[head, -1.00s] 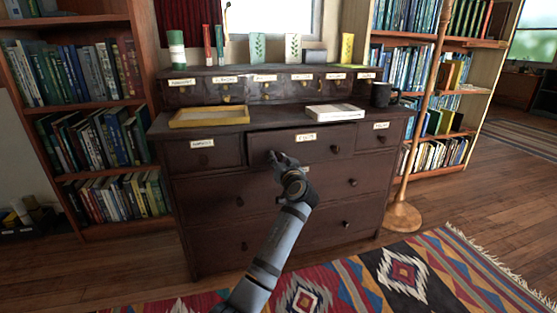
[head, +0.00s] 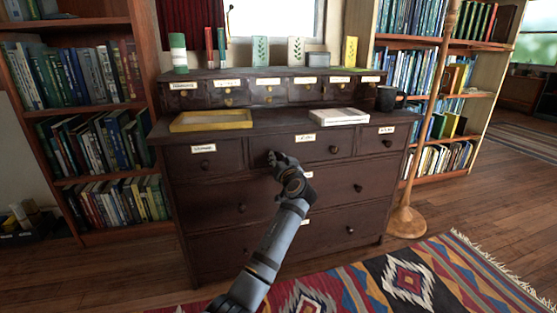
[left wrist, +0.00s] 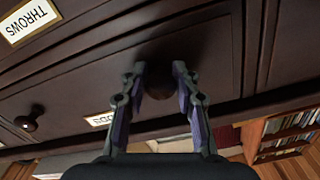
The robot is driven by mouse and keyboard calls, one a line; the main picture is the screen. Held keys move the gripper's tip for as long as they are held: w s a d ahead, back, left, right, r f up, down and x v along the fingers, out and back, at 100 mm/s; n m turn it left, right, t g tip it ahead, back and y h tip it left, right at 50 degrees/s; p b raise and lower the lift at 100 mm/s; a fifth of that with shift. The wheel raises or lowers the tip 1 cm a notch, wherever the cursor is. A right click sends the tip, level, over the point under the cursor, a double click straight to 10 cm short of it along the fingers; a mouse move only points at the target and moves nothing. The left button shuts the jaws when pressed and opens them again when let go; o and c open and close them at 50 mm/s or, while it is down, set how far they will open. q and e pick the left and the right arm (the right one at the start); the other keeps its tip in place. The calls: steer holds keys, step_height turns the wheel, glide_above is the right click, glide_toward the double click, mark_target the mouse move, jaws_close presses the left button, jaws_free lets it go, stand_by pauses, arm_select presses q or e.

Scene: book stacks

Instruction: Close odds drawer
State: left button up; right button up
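The odds drawer (head: 318,151) is the middle one in the top row of a dark wooden dresser. Its front looks level, or nearly level, with the drawers beside it. Its white label (head: 305,137) sits at its upper edge and is partly seen in the left wrist view (left wrist: 101,118). My left gripper (head: 273,157) is at the drawer's left knob. In the left wrist view its fingers lie on both sides of the dark round knob (left wrist: 158,85) and look closed on it. The drawer's other knob (left wrist: 30,119) is free. My right gripper is not in view.
A yellow-rimmed tray (head: 211,121) and a white box (head: 338,117) lie on the dresser top, with a dark mug (head: 386,98) at the right. Bookshelves flank the dresser. A wooden stand (head: 407,222) stands at its right. A patterned rug (head: 400,280) covers the floor in front.

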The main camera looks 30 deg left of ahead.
arm_select(q)
steer(key=o, duration=0.3)
steer(key=shift+a, duration=0.1)
steer(key=v, duration=1.2)
steer(key=shift+w, duration=0.1)
